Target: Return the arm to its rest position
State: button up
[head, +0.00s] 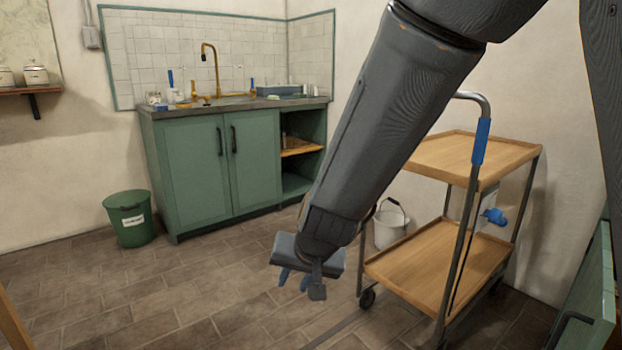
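My gripper (300,283) hangs at the end of my dark grey arm in the middle of the head view, pointing down above the tiled floor. Blue and grey finger parts show below its grey body. No held object is visible. My arm reaches down from the top right and hides part of the wall and trolley.
A two-shelf wooden trolley (430,266) stands close to the right of my gripper, a white bucket (390,229) behind it. A green sink cabinet (215,170) and green bin (130,218) stand at the back left. A green cabinet (590,300) is at far right.

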jog(key=s+d+r+n+g+h, duration=0.1)
jog(key=s+d+n+g, duration=0.2)
jog(key=s, duration=0.8)
jog(key=s+d+n+g+h, duration=0.2)
jog(key=s+n, duration=0.2)
jog(key=s, duration=0.8)
jog(key=d+r+m+p, duration=0.3)
jog(key=d+r+p, duration=0.6)
jog(key=r+p, duration=0.2)
jog(key=d+r+m+p, duration=0.3)
jog(key=d+r+p, duration=0.5)
jog(key=r+p, duration=0.4)
jog(key=p, duration=0.3)
jog(key=shift+d, duration=0.4)
jog(key=shift+a+r, duration=0.1)
